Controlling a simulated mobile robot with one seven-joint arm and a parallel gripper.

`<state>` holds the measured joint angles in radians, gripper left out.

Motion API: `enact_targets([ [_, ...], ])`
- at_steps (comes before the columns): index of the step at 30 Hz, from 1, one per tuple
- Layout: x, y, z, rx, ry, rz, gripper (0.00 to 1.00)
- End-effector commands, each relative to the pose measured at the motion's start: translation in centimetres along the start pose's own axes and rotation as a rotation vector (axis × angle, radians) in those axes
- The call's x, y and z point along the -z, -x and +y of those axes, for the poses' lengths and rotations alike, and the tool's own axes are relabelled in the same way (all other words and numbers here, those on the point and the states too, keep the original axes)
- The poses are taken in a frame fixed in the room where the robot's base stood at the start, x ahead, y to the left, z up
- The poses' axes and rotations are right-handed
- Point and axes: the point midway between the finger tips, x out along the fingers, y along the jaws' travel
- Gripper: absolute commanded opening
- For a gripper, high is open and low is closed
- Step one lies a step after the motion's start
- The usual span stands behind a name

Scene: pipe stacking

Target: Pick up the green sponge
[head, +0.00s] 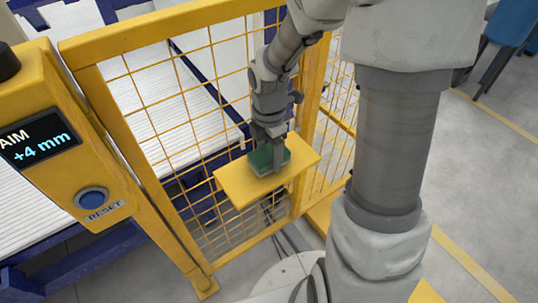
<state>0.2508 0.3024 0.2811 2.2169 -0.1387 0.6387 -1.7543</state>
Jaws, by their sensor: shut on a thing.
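The green sponge (262,160) has a dark green top and a paler side. It is at a small yellow shelf (238,190) in front of the wire fence. My gripper (277,164) points down over the shelf and is shut on the sponge. One finger shows on the sponge's near right side; the other finger is mostly hidden. I cannot tell whether the sponge touches the shelf or is just above it.
A yellow wire fence (147,92) stands behind the shelf. Cables lie on the floor below. Open grey floor (490,175) is at the right.

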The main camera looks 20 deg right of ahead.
Motion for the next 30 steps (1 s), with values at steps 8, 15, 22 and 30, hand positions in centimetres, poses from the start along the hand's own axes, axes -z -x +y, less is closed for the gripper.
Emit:
enact_targets([
  [8,-2.0,4.6,-1.8,-0.002,-0.008,-0.003,0.21],
  [15,-5.9,7.8,-5.5,-0.003,-0.007,-0.003,0.21],
  [22,-8.0,9.4,-7.5,-0.001,-0.001,-0.001,0.21],
  [30,-8.5,9.7,-8.0,0.0,0.001,0.0,0.21],
])
